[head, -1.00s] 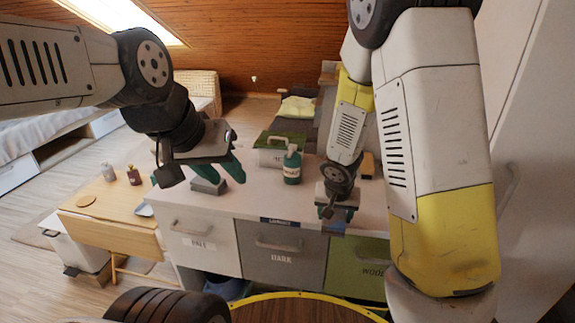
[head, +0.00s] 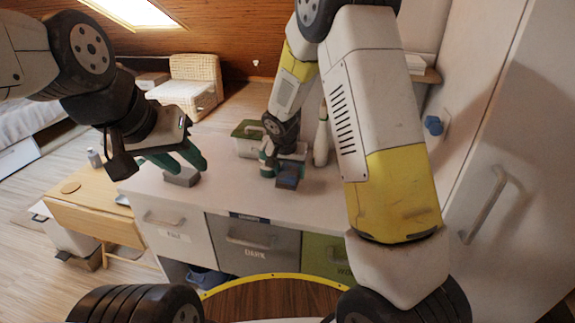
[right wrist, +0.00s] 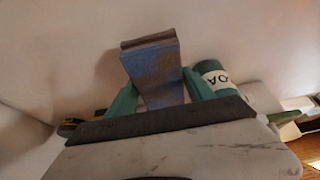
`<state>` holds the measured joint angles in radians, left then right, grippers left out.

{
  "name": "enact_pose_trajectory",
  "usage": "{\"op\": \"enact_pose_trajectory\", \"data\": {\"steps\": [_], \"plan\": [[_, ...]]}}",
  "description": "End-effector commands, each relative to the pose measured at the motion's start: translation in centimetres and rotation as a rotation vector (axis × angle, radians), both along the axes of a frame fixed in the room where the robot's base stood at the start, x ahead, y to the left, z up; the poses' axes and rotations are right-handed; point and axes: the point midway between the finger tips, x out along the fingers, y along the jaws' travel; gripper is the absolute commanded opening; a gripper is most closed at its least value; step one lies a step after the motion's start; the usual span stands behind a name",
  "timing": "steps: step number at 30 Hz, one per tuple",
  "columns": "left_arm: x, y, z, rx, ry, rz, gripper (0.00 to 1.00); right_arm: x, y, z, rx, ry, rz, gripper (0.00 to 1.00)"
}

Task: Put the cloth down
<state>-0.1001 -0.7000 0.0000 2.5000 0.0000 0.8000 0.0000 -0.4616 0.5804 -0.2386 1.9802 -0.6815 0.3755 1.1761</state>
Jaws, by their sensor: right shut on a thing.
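The cloth (right wrist: 158,75), a folded blue piece with a brownish edge, sits between the green fingers of my right gripper (right wrist: 158,98). In the head view my right gripper (head: 288,165) is shut on the cloth (head: 287,180) over the white counter (head: 225,195), with the cloth hanging below the fingers. I cannot tell whether the cloth touches the counter. My left gripper (head: 178,155) is open, its green fingers apart above a small grey block (head: 182,178) on the counter.
A tall white cabinet (head: 520,190) stands at the right.

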Motion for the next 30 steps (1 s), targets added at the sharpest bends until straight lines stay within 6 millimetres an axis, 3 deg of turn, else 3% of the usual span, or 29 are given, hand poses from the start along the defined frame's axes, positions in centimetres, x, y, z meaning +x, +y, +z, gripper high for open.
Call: {"op": "enact_pose_trajectory", "data": {"steps": [3, 7, 17, 27, 28, 30], "plan": [[0.0, 0.0, 0.0, 0.0, 0.0, 0.0, 0.36, 2.0, -0.8, -0.2, 0.001, 0.0, -0.004, 0.22], [0.0, 0.0, 0.0, 0.0, 0.0, 0.0, 0.36, 2.9, -1.1, -0.3, 0.0, 0.0, -0.001, 0.22], [0.0, 0.0, 0.0, 0.0, 0.0, 0.0, 0.36, 2.9, -1.0, -3.8, -0.001, 0.002, 0.001, 0.22], [0.0, 0.0, 0.0, 0.0, 0.0, 0.0, 0.36, 2.9, -1.0, -4.1, -0.001, 0.001, 0.001, 0.22], [0.0, 0.0, 0.0, 0.0, 0.0, 0.0, 0.36, 2.9, -1.0, -4.1, -0.001, 0.001, 0.001, 0.63], [0.0, 0.0, 0.0, 0.0, 0.0, 0.0, 0.36, 2.9, -1.0, -4.1, 0.0, 0.0, 0.001, 0.77]]}}
